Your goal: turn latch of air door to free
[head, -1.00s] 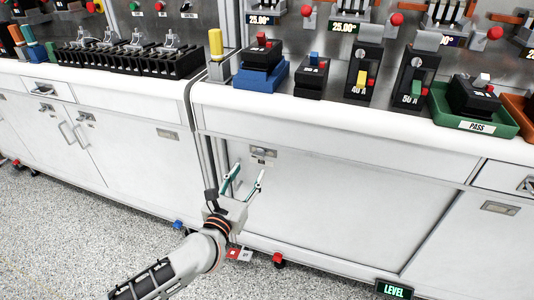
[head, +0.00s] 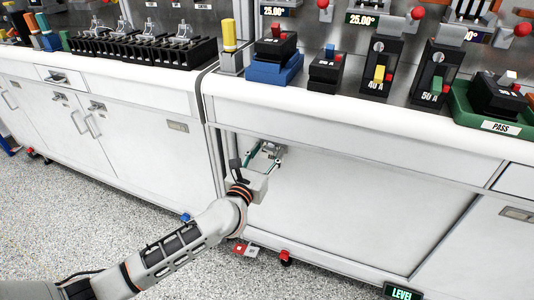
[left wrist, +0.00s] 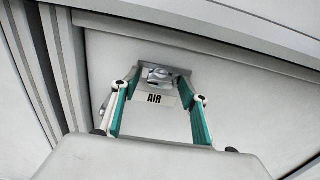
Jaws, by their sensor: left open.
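The air door (head: 350,210) is a wide white panel under the right-hand bench. Its metal latch (head: 272,149) sits at the door's upper left and is partly hidden by my gripper in the head view. In the left wrist view the latch (left wrist: 157,75) shows as a silver plate with a knob, above a label reading AIR (left wrist: 154,99). My left gripper (head: 265,156) is open in front of the latch. In the left wrist view its two green-padded fingers (left wrist: 158,96) stand on either side of the latch and label, with nothing held between them. My right gripper is not in view.
The bench top (head: 330,120) overhangs above the door. Breakers and a green tray (head: 480,122) stand on it. A neighbouring cabinet (head: 140,150) is at the left. The speckled floor (head: 120,225) is open in front.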

